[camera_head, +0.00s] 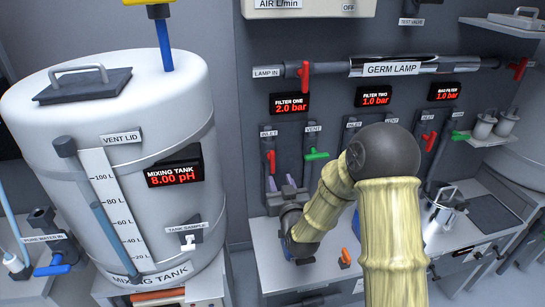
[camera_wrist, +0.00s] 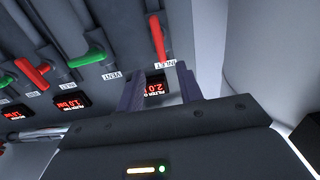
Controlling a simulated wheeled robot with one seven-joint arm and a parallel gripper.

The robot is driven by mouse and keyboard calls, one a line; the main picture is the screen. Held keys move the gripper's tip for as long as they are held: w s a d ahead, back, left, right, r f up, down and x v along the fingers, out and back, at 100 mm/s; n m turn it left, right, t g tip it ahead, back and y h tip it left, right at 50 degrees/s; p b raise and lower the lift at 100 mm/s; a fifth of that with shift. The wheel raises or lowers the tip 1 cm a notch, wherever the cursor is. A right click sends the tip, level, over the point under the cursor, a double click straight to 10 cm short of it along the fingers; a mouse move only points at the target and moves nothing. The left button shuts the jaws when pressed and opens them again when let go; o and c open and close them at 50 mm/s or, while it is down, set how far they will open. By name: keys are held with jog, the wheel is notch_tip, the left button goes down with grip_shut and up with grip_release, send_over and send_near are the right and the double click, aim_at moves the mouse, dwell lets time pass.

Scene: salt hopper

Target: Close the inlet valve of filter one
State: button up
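The filter one inlet valve has a red handle (camera_head: 271,162) that hangs down along its grey pipe, under the FILTER ONE display (camera_head: 289,104) reading 2.0 bar. The red handle (camera_wrist: 157,38) also shows in the wrist view, just past the gap between the fingers, with the INLET label near it. My gripper (camera_head: 281,183) is below the handle in the head view. Its two purple fingers are apart with nothing between them, and the wrist view shows the open gap (camera_wrist: 160,72). I see no contact with the handle.
The green vent handle (camera_head: 316,155) of filter one sticks out sideways to the right of the inlet. The mixing tank (camera_head: 150,150) stands close on the left. An orange-handled item (camera_head: 345,257) is on the white counter (camera_head: 272,262) below. My arm hides part of filter two.

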aim_at(273, 161)
jog(key=p+x, duration=0.3)
jog(key=x, duration=0.9)
jog(key=shift+s, duration=0.1)
grip_shut()
